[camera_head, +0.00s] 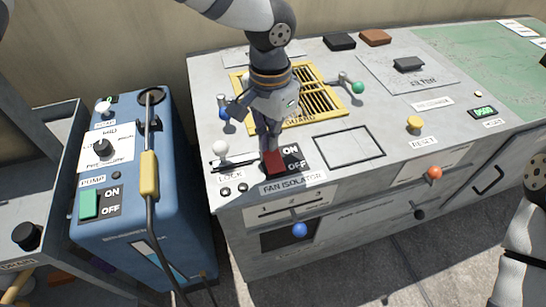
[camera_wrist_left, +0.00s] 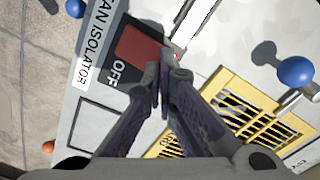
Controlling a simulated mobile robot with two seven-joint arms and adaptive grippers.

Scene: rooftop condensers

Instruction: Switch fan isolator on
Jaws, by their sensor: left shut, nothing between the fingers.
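The fan isolator is a red rocker switch (camera_head: 273,163) on a black ON/OFF plate (camera_head: 295,159) near the front left of the grey cabinet top, behind its FAN ISOLATOR label (camera_head: 293,182). My left gripper (camera_head: 269,146) points down with its fingers together and empty, at the far, ON end of the rocker. In the left wrist view the red rocker (camera_wrist_left: 140,46) lies just beyond the closed fingertips (camera_wrist_left: 165,72). I cannot tell whether they touch it, or which way the rocker is tipped. My right arm shows at the right edge; its gripper is out of view.
The white-knobbed LOCK lever (camera_head: 220,148) is just left of the switch. The yellow guard grille (camera_head: 335,100) with blue and green knobbed latches lies behind. A blue pump unit (camera_head: 140,215) with a green switch (camera_head: 89,204) stands left. A yellow RESET knob (camera_head: 414,124) is right.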

